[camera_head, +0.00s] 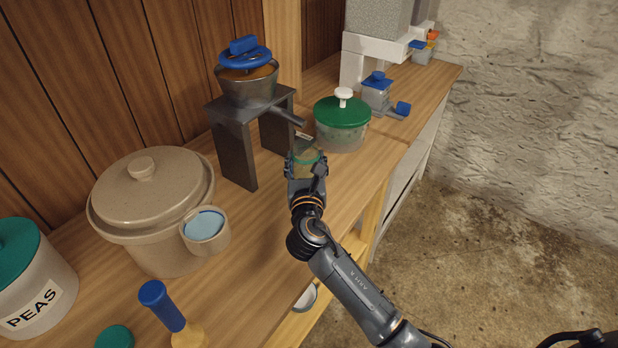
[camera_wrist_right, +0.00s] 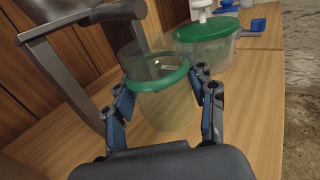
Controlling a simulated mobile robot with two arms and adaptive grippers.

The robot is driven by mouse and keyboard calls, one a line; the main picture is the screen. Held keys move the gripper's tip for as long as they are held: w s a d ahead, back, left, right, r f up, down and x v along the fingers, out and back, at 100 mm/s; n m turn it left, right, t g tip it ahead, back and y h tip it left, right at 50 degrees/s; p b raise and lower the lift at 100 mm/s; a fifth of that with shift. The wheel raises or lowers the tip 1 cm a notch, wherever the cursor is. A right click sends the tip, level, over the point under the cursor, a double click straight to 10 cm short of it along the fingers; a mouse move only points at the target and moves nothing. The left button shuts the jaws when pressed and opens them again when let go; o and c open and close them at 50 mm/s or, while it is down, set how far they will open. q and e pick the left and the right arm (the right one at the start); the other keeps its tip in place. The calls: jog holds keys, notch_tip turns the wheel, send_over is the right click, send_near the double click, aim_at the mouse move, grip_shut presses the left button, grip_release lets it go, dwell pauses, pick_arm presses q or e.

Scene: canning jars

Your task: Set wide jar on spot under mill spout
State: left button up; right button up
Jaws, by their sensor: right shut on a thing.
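My right gripper (camera_head: 306,166) is shut on the wide jar (camera_head: 303,156), a clear glass jar with a green band, its fingers at the jar's two sides. In the right wrist view the jar (camera_wrist_right: 165,105) is upright between the fingertips (camera_wrist_right: 166,97). The mill (camera_head: 248,90) has a grey hopper, a blue wheel and a dark stand. Its spout (camera_head: 288,117) points toward the jar, which is just in front of the spout's end. I cannot tell if the jar touches the counter. My left gripper is not in view.
A green-lidded container (camera_head: 342,124) stands close behind the jar, to its right. A stoneware crock (camera_head: 150,205) with a small cup (camera_head: 205,230) is at left. A blue-handled tool (camera_head: 165,303) stands in front. The counter (camera_head: 258,215) before the mill is clear.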

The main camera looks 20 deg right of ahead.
aim_at(307, 166)
jog(key=w+f, duration=0.1)
jog(key=f, duration=0.1)
jog(key=w+d+f+b, duration=0.1)
jog(key=w+f, duration=0.1)
jog(key=shift+f, duration=0.25)
jog(key=shift+w+d+f, duration=0.1)
jog(key=shift+w+f, duration=0.05)
jog(key=shift+w, duration=0.05)
jog(key=shift+w+d+f, duration=0.1)
jog(key=shift+w+f, duration=0.1)
jog(key=shift+f, duration=0.1)
notch_tip(307, 166, down, 3)
jog(key=shift+f+b, duration=0.1)
jog(key=shift+b, duration=0.65)
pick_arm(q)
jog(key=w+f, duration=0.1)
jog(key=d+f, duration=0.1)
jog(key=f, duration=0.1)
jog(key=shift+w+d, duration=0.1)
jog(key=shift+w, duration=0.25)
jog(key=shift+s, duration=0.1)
pick_arm(e)
jog(key=o, duration=1.3)
jog(key=shift+f, duration=0.1)
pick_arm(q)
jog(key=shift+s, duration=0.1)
